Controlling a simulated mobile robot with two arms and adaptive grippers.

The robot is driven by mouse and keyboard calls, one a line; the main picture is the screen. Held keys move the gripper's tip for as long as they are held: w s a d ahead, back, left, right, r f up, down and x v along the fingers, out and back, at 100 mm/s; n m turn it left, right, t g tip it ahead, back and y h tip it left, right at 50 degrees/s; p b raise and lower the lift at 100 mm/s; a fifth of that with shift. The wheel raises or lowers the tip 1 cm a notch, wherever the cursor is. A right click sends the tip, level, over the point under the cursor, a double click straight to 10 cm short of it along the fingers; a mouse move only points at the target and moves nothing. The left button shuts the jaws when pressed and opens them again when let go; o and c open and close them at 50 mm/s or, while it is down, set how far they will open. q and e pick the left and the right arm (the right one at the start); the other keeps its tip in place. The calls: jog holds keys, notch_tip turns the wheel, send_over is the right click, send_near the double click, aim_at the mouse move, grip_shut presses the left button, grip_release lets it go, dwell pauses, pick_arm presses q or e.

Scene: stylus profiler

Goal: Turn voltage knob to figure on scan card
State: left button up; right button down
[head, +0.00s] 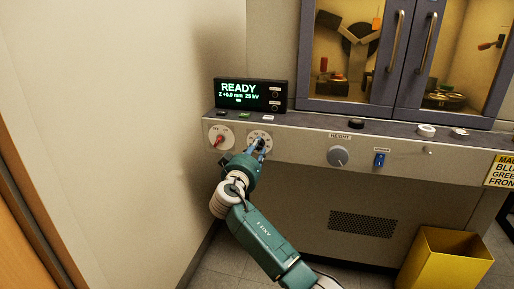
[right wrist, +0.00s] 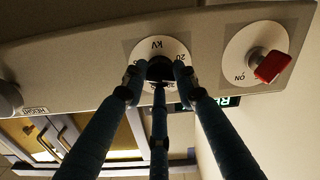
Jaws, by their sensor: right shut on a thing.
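The voltage knob is a dark knob (right wrist: 159,70) on a white round dial marked KV (right wrist: 150,49) in the right wrist view. In the head view the same dial (head: 267,133) sits on the console front, partly covered by my gripper. My right gripper (head: 261,144) is shut on the knob; its fingers (right wrist: 160,82) close around it in the wrist view. The display (head: 250,95) above reads READY, Z +0.0 mm and 25 kV. I cannot make out a scan card. My left gripper is not in view.
A red switch (head: 218,140) on a white dial sits just left of the voltage dial. A yellow bin (head: 445,262) stands on the floor. The wall is close on the left.

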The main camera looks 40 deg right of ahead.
jog(key=m, duration=1.9)
jog(key=shift+f+m, duration=0.1)
jog(key=shift+m, duration=0.2)
jog(key=c, duration=1.4)
grip_release()
jog(key=shift+o, duration=0.2)
